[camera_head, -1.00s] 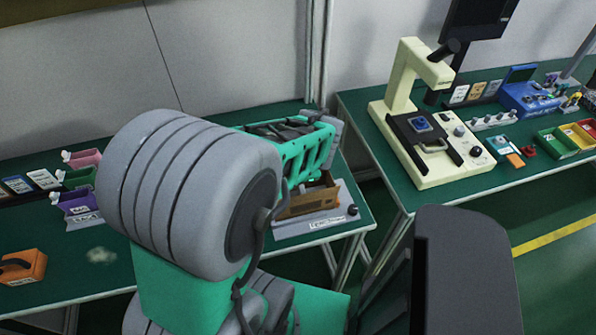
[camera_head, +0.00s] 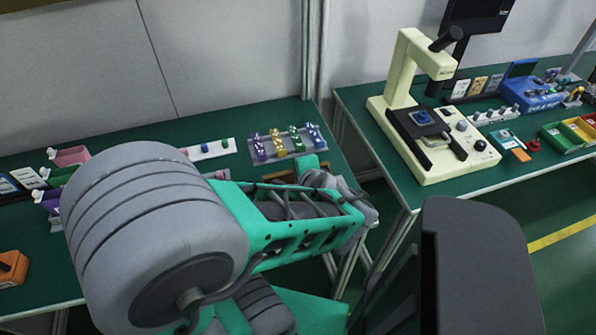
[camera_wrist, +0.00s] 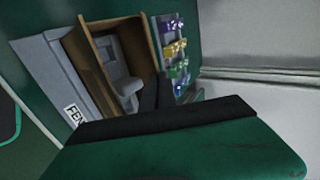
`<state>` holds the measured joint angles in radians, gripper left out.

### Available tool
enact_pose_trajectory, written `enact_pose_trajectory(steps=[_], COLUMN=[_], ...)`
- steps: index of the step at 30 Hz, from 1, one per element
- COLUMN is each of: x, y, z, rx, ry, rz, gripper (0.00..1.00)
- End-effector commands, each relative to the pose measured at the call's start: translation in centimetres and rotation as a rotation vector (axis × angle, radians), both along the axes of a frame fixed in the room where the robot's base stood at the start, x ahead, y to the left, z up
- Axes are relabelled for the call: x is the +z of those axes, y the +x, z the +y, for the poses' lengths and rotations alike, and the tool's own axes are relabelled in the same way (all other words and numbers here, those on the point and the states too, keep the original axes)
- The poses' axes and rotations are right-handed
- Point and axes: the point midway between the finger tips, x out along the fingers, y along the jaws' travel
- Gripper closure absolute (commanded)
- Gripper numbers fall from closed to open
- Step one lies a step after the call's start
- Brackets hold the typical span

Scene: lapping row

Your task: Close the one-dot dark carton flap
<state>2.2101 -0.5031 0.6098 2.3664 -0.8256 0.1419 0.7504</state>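A brown open-topped carton (camera_wrist: 97,46) stands on a grey base (camera_wrist: 55,75) in the wrist view, with a grey shape inside it. A brown panel (camera_wrist: 137,38) stands up along its right side; I cannot tell whether it is the flap, and no dot mark is readable. In the head view only a brown edge of the carton (camera_head: 278,176) shows behind my arm. In the wrist view, a dark finger of my gripper (camera_wrist: 149,98) reaches to the carton's near right corner; contact is unclear. The opening between the fingers is hidden.
A rack of coloured pieces (camera_head: 284,143) sits just behind the carton. A white strip with small parts (camera_head: 208,150) lies to its left. A cream press-like machine (camera_head: 405,75) stands on the right table, across a gap. An orange block (camera_head: 12,268) is at far left.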

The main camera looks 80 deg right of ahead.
Motion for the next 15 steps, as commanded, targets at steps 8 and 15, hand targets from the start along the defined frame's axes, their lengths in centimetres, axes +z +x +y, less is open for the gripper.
enact_pose_trajectory(steps=[8,15], x=[-0.01,-0.01], y=[0.01,0.01], z=[0.0,0.0], rx=[0.0,0.001], ry=[0.002,0.001], rz=[-0.001,0.0], gripper=[1.0,0.78])
